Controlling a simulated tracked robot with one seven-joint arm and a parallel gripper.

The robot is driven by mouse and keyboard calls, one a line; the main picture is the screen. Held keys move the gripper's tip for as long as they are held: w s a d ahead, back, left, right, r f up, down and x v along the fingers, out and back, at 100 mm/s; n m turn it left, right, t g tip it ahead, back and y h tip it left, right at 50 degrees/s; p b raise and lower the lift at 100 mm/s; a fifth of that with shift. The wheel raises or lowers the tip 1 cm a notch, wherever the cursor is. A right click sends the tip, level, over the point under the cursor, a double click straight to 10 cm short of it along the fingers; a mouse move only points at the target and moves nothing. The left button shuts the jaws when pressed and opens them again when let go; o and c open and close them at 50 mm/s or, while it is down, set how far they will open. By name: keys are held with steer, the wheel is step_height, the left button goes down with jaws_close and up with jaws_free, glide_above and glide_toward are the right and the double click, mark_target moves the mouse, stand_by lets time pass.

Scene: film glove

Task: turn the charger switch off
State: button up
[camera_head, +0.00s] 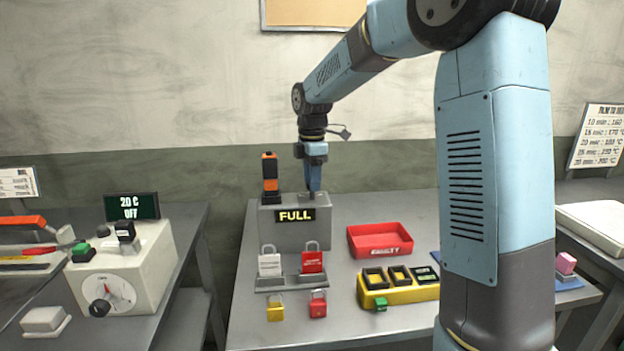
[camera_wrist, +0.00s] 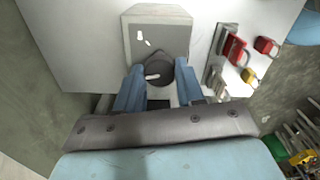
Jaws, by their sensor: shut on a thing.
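The charger (camera_head: 280,238) is a grey box with a lit FULL display (camera_head: 295,216) on its front, standing on the middle table. An orange and black device (camera_head: 270,172) stands upright at its left. My gripper (camera_head: 315,192) points straight down at the top of the box, right of the device. In the wrist view the grey box (camera_wrist: 130,38) shows a dark round switch (camera_wrist: 159,66) with a white pointer. The two blue fingers of my gripper (camera_wrist: 160,92) are on either side of this switch, shut on it. The fingers hide the switch in the head view.
A rack (camera_head: 290,283) with two padlocks and two more padlocks stand in front of the box. A red tray (camera_head: 352,243) and a yellow holder (camera_head: 400,294) are to the right. A cream dial box (camera_head: 145,262) with a 20 C OFF display (camera_head: 131,206) is on the left bench.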

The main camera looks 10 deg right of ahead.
steer(key=n, duration=0.6)
steer(key=shift+d, duration=0.1)
steer(key=shift+w+r+n, duration=0.1)
steer(key=shift+n, duration=0.2)
stand_by(0.3)
steer(key=o, duration=1)
steer(key=shift+o, duration=0.2)
step_height(320, 180, up, 14)
steer(key=shift+f, duration=0.2)
